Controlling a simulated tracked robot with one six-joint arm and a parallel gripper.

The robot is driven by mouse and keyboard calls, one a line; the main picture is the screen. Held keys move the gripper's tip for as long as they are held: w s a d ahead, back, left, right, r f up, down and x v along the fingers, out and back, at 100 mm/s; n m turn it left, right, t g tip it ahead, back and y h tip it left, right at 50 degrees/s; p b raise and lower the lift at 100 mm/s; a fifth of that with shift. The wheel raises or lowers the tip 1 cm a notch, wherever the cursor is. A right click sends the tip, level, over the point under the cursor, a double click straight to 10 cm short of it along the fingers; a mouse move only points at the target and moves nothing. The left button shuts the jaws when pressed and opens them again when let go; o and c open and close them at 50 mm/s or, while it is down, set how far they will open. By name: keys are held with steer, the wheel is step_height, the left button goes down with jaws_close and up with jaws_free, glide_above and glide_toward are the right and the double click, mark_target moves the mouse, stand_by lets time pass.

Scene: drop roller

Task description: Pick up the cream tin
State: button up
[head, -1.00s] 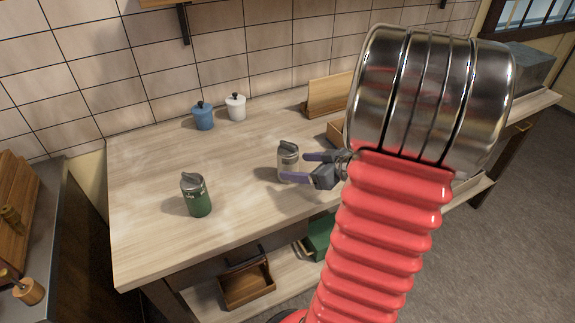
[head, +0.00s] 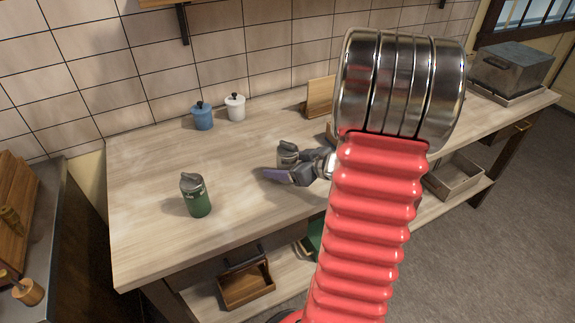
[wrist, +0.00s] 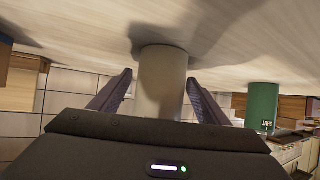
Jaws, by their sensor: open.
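The cream tin (head: 288,151) stands upright on the wooden counter, its grey lid showing. My gripper (head: 272,172) hides most of its body in the head view. In the wrist view the cream tin's pale body (wrist: 162,85) is between my two fingers, with a small visible gap on each side. My gripper is open, its purple-grey fingers pointing left in the head view.
A green tin (head: 197,198) stands to the left on the counter (head: 150,235). Blue (head: 203,117) and white (head: 236,107) lidded jars stand at the back by the tiles. A wooden stand (head: 319,97) is at the back. The counter between the tins is clear.

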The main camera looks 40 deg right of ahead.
steer(key=shift+x, duration=1.05)
steer(key=shift+c, duration=0.2)
steer(key=c, duration=1.2)
steer(key=shift+c, duration=0.2)
step_height(320, 180, up, 10)
